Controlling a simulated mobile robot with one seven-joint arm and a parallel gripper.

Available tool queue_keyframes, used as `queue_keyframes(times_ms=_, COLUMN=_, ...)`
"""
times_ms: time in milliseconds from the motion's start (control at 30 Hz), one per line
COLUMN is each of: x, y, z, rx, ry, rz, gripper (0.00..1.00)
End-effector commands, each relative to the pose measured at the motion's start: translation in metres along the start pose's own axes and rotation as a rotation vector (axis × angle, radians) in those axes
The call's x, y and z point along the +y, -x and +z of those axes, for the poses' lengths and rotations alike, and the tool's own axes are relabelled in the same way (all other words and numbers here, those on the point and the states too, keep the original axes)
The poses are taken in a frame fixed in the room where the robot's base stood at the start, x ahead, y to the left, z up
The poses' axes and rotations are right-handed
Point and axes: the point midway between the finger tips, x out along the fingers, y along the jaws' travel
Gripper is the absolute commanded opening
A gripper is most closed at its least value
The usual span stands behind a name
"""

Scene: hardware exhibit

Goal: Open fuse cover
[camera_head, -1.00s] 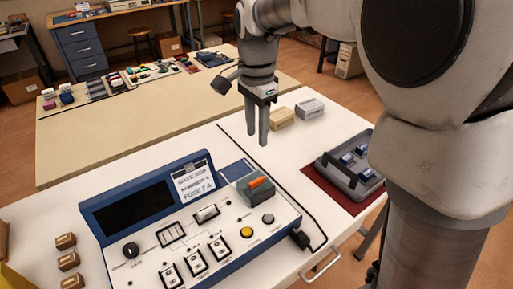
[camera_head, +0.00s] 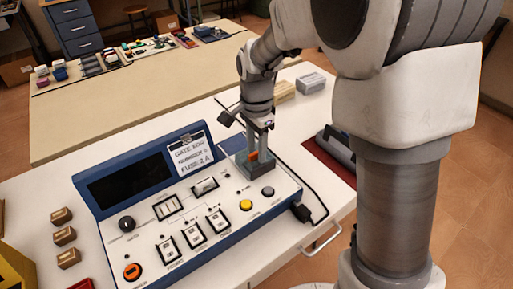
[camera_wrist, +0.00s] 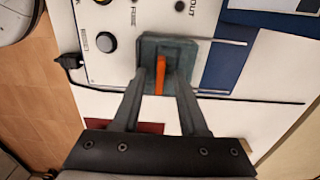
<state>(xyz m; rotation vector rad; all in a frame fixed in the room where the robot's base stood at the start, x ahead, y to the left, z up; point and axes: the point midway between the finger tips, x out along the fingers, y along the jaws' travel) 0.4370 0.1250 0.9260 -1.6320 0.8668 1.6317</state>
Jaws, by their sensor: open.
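The fuse cover (camera_head: 250,166) is a grey-green block with an orange handle on the right part of the blue and white control panel (camera_head: 157,243). In the wrist view the cover (camera_wrist: 150,46) shows from above, with its narrow orange handle (camera_wrist: 160,76) upright in the middle. My gripper (camera_head: 258,152) is right over the cover. In the wrist view its two fingers (camera_wrist: 168,68) are apart, one on each side of the orange handle. I cannot tell whether the fingertips touch the cover.
A black cable and plug (camera_head: 302,212) lie at the panel's right edge. Several small brown blocks (camera_head: 64,236) sit left of the panel. A grey case (camera_head: 337,146) on a dark red mat is to the right, partly behind my arm. Two pale blocks stand behind the gripper.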

Motion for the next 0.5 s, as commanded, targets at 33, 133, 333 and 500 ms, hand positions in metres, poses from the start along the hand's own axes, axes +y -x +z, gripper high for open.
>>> queue_keyframes(times_ms=33, x=0.0, y=0.0, z=0.0, rx=0.0, ry=0.0, rz=0.0, gripper=0.42)
queue_keyframes(times_ms=133, x=0.0001, y=0.0001, z=0.0, rx=0.0, ry=0.0, rz=0.0, gripper=0.42)
queue_keyframes(times_ms=333, x=0.0, y=0.0003, z=0.0, rx=0.0, ry=0.0, rz=0.0, gripper=0.08)
queue_keyframes(times_ms=500, x=0.0001, y=0.0003, z=0.0, rx=0.0, ry=0.0, rz=0.0, gripper=0.0)
